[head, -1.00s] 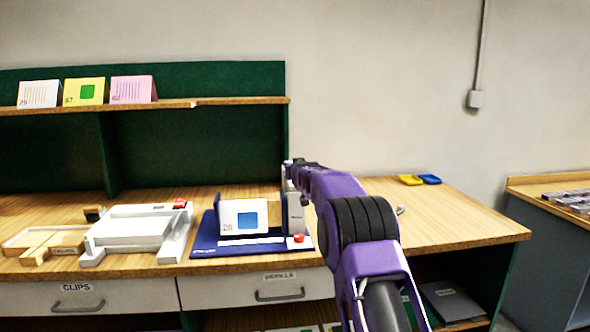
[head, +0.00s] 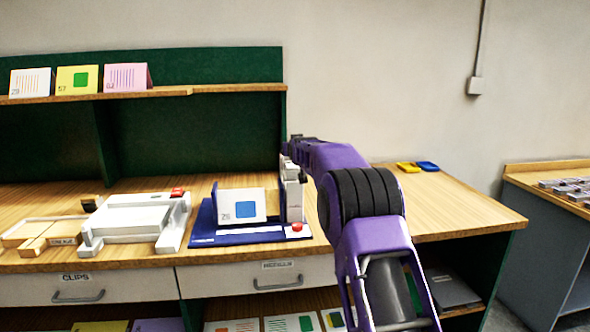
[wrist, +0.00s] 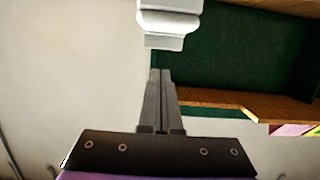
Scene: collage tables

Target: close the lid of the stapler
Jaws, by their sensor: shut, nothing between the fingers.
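A blue base (head: 205,233) stands on the desk, with a card marked with a blue square in it. A grey-white upright piece (head: 293,198) rises at its right end; it looks like the stapler with its lid raised, but the hinge is not clear. A red knob (head: 297,227) sits in front of it. My gripper (wrist: 161,75) is shut and empty. In the wrist view a white and grey part (wrist: 168,24), likely the lid's end, lies just beyond the fingertips, apart from them in the picture. In the head view the fingers are mostly hidden around the top of the upright piece.
A white tray-like device (head: 133,222) and a wooden tray (head: 38,237) stand to the left. A shelf (head: 215,88) with cards runs above. Yellow (head: 408,167) and blue (head: 428,166) dishes lie at the back right. The right of the desk is mostly clear.

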